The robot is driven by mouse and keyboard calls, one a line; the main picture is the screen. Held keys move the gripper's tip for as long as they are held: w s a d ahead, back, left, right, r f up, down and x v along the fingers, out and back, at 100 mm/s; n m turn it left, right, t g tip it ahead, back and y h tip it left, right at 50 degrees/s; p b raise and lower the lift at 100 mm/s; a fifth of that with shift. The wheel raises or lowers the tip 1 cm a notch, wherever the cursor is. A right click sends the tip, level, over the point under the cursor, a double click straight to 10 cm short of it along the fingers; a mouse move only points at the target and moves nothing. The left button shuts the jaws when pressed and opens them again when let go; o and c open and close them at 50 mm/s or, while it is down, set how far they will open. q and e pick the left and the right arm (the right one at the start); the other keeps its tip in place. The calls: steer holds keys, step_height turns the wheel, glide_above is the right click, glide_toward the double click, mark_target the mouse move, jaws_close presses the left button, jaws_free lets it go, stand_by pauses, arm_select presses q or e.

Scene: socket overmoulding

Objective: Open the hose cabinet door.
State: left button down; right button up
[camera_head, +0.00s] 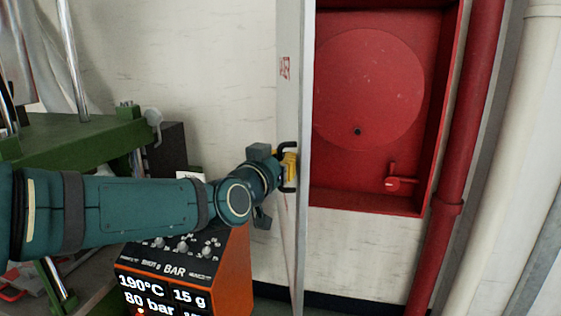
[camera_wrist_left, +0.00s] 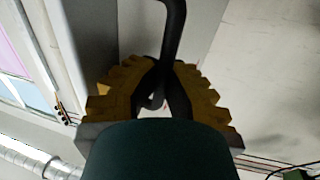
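The red hose cabinet (camera_head: 432,120) is on the wall at right of centre in the head view, its inside with the round red reel (camera_head: 385,75) exposed. Its pale door (camera_head: 306,100) stands swung out at the cabinet's left side, seen nearly edge-on. My left gripper (camera_head: 290,165) is at the black door handle (camera_head: 292,148), on the door's left face. In the left wrist view its yellow-padded fingers (camera_wrist_left: 162,80) close around the handle (camera_wrist_left: 173,25). The handle's lower end shows between them. My right gripper is not in view.
A dark control box with an orange side (camera_head: 236,270) stands below my left forearm. A green bench (camera_head: 75,140) is at left. A red pipe (camera_head: 468,120) and a white pipe (camera_head: 515,170) run right of the cabinet.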

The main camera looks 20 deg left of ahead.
arm_select(q)
steer(key=shift+d+f, duration=0.1)
steer(key=shift+f, duration=0.15)
steer(key=c, duration=1.1)
jaws_free()
steer(key=shift+s+r, duration=0.1)
steer(key=shift+o, duration=0.4)
steer(key=shift+r, duration=0.1)
steer(key=s+a, duration=0.1)
steer(key=s, duration=1.1)
steer(key=shift+a, duration=0.15)
